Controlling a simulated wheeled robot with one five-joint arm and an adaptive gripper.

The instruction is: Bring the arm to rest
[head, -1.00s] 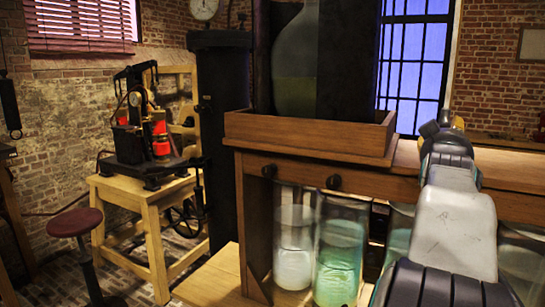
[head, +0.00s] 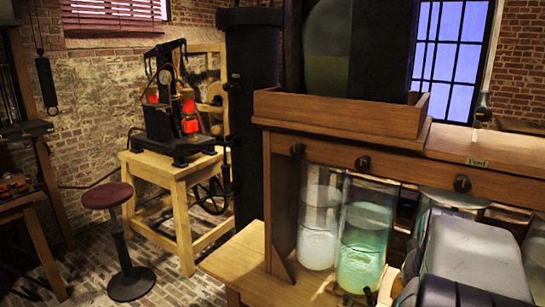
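My arm (head: 470,262) shows at the bottom right as a broad grey link, low in front of the bench. Small dark and yellowish parts (head: 388,290) show at its left edge, near the lower front of the green jar, and seem to belong to the arm's end. My gripper's fingers cannot be made out clearly, so whether they are open or shut does not show. No held object can be seen.
A wooden bench (head: 400,165) with dark knobs stands close ahead, a wooden tray (head: 340,112) on top. Below are a pale jar (head: 318,230), a green jar (head: 362,245) and further jars partly behind my arm. A stool (head: 107,196) and machine table (head: 172,170) stand left.

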